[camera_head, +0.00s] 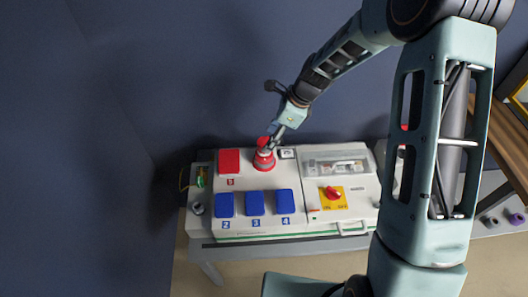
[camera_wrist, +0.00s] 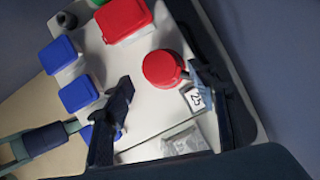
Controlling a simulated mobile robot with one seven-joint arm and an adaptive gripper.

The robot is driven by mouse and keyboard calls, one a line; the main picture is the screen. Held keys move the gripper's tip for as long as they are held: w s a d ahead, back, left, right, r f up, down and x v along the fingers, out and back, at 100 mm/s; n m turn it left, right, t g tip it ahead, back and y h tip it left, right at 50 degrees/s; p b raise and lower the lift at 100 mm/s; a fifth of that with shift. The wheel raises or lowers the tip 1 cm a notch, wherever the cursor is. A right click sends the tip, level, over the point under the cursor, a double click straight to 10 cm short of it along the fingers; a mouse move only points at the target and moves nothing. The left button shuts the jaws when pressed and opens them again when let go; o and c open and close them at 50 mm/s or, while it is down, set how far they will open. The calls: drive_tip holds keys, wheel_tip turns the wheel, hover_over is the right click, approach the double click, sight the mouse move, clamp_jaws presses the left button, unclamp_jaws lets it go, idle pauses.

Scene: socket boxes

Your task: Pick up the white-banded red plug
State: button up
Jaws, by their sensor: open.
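The red plug (camera_head: 263,160) stands on the white socket box, with a pale band around its lower part in the head view. In the wrist view it is a round red cap (camera_wrist: 161,67). My gripper (camera_head: 275,136) is over the plug from the upper right, and it is open and empty. In the wrist view my gripper (camera_wrist: 158,76) has one finger on each side below the cap. The right fingertip overlaps the cap's right edge, and I cannot tell if it touches. The left fingertip is clear of it.
The socket box (camera_head: 232,188) has a red square cover (camera_head: 229,161), several blue covers (camera_head: 255,203), a red rotary switch on a yellow plate (camera_head: 333,194) and a clear-windowed panel (camera_head: 336,167). A small numbered tile (camera_wrist: 195,99) lies close to the right finger. A dark wall rises behind.

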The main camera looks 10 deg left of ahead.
sight(264, 144)
drive_tip(key=shift+x, duration=2.6)
drive_tip(key=shift+a+r, duration=0.1)
drive_tip(key=c, duration=1.2)
drive_tip(key=shift+c, duration=0.2)
